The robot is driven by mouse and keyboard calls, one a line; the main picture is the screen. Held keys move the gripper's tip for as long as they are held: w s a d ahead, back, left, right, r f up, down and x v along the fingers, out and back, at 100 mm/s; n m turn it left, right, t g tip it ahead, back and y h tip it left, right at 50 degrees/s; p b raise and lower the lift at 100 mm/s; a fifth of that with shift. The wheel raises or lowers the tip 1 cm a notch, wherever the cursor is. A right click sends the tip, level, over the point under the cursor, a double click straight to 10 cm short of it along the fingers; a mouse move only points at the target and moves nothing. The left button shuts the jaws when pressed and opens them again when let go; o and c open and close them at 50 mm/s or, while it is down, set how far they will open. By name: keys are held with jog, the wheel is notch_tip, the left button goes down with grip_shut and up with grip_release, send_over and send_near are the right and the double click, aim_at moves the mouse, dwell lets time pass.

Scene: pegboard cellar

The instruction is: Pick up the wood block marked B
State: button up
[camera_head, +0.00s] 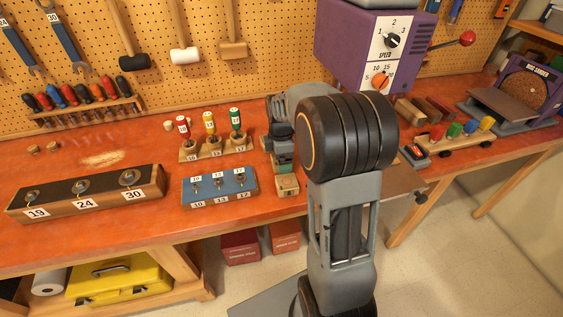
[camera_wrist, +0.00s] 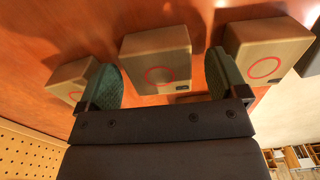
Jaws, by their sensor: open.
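In the wrist view three wood blocks with a red ring on the facing side stand in a row: a left block (camera_wrist: 70,78), a middle block (camera_wrist: 155,50) and a right block (camera_wrist: 270,48). No letter can be read on any of them. My gripper (camera_wrist: 162,75) is open, with its green finger pads on either side of the middle block, and nothing is held. Whether the pads touch a block I cannot tell. In the head view one small wood block (camera_head: 288,187) shows on the red bench just below my gripper (camera_head: 284,160); my arm hides the others.
On the red bench (camera_head: 100,160), a blue socket board (camera_head: 220,187) and a long numbered block (camera_head: 85,193) lie to the left. A rack of red, yellow and green handles (camera_head: 213,148) stands behind.

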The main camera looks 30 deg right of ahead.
jog(key=c, duration=1)
jog(key=shift+r, duration=0.1)
